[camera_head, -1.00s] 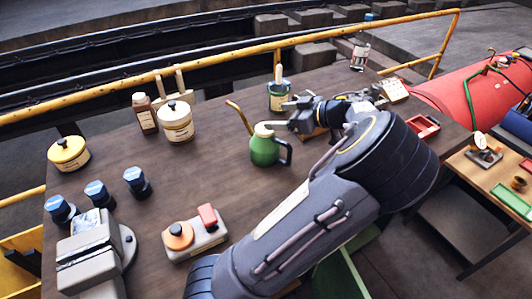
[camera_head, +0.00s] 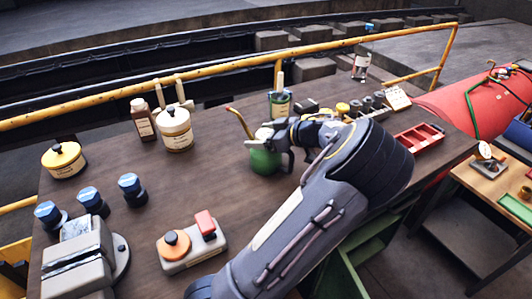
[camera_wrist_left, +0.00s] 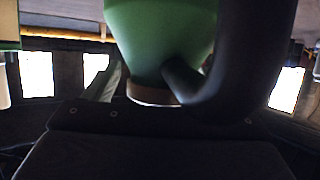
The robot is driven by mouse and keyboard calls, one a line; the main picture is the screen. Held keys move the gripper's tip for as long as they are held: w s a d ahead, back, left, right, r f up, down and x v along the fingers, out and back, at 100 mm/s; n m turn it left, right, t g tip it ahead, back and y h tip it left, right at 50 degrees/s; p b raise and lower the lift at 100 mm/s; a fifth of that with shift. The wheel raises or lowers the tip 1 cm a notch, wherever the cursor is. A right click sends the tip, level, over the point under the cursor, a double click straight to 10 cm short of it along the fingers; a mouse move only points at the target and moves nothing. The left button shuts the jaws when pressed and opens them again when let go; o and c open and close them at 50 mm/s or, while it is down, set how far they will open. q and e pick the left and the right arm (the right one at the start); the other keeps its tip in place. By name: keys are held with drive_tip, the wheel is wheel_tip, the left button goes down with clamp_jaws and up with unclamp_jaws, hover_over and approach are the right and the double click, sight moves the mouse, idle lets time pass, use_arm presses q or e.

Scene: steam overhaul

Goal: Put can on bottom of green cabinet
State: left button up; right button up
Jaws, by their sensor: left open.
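The green oil can (camera_head: 264,160) stands on the workbench, with its thin spout (camera_head: 239,122) pointing up and left. My left gripper (camera_head: 272,139) is open at the can's upper part and hides its top and part of its handle. In the left wrist view the can's green body (camera_wrist_left: 155,35) and dark curved handle (camera_wrist_left: 245,60) fill the upper middle, close to the gripper. I cannot tell whether the fingers touch the can. The green cabinet (camera_head: 368,247) shows its shelves below the bench's right side, partly behind my left arm. My right gripper is out of view.
A green-labelled tin (camera_head: 280,103) stands just behind the can. A cream pot (camera_head: 174,128) and brown bottle (camera_head: 143,119) are to the left. A red tray (camera_head: 418,139) is at the bench's right.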

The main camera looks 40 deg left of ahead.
use_arm(q)
drive_tip(key=shift+s+a+f, duration=0.1)
drive_tip(key=shift+a+f, duration=0.1)
drive_tip(key=shift+a, duration=0.1)
drive_tip(key=shift+c, duration=0.3)
clamp_jaws()
